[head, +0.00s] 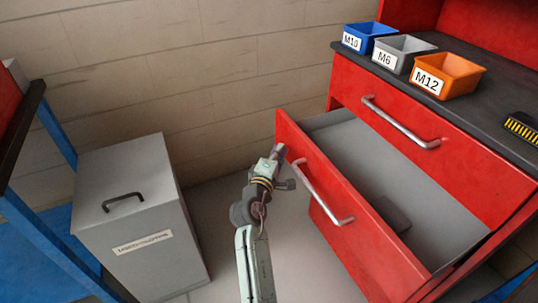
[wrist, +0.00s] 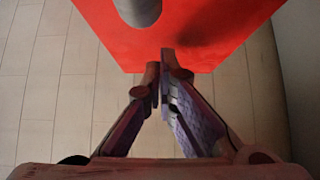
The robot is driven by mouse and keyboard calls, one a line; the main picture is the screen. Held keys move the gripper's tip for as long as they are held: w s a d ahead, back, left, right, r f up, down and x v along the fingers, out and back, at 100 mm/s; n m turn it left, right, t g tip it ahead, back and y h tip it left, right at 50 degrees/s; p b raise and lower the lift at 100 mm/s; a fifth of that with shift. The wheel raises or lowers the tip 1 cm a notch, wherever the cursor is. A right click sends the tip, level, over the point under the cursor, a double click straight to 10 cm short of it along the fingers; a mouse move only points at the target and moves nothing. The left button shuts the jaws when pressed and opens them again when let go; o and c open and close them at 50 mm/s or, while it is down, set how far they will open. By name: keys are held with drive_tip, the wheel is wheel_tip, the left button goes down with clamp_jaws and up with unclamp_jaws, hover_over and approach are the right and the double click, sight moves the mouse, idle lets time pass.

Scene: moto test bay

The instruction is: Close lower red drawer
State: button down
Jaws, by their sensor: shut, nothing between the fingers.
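The lower red drawer (head: 370,225) is pulled well out of the red cabinet, and its grey inside shows. Its silver bar handle (head: 322,193) runs along the drawer front. My gripper (head: 279,150) is shut and empty, in front of the drawer front's left part, near the handle's left end. In the wrist view the red drawer front (wrist: 205,30) fills the top, with part of the handle (wrist: 138,8) beside it. My fingertips (wrist: 163,62) are at the panel's lower edge there; I cannot tell whether they touch it.
The upper red drawer (head: 430,150) is shut. Blue (head: 371,31), grey (head: 403,48) and orange (head: 455,72) bins and a brush (head: 522,127) stand on the dark worktop. A dark item (head: 390,212) lies in the open drawer. A grey lidded bin (head: 135,215) stands left; floor between is clear.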

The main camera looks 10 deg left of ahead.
drive_tip(key=shift+w+d, duration=0.3)
drive_tip(key=shift+d, duration=0.1)
drive_tip(key=shift+d, duration=0.1)
